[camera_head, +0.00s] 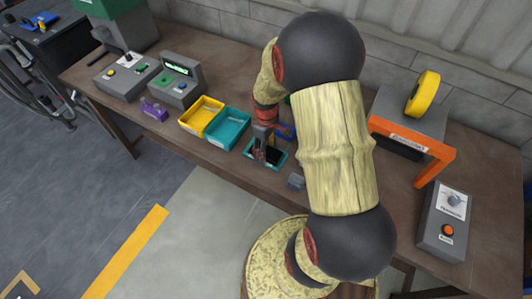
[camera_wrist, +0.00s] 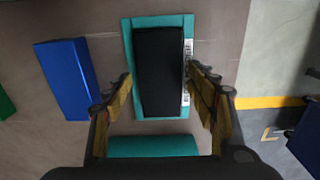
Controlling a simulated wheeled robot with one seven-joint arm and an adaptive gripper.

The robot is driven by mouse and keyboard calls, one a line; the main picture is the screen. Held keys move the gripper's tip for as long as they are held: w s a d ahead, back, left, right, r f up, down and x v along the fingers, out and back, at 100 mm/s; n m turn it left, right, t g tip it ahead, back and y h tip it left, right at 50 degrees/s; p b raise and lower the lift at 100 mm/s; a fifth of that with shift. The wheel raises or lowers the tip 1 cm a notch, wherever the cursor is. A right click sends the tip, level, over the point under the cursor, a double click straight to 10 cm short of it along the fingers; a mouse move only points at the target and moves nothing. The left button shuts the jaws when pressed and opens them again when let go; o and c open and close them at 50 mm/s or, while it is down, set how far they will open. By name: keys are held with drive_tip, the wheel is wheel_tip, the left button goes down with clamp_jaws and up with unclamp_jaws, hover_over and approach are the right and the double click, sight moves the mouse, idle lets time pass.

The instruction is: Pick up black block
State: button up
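The teal base (camera_head: 279,164) and part of the black block (camera_head: 274,155) also show on the bench in the head view. My gripper (camera_wrist: 160,80) is open and empty, with one finger on each side of the block. The fingers look apart from it; the height gap is hard to tell. In the head view my gripper (camera_head: 262,147) is over the teal base and hides part of it.
A blue block (camera_wrist: 66,78) lies left of the teal base, and a teal piece (camera_wrist: 152,146) lies nearer my wrist. Yellow (camera_head: 202,115) and teal (camera_head: 228,128) trays stand to the left.

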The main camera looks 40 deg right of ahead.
drive_tip(key=c, duration=1.3)
clamp_jaws()
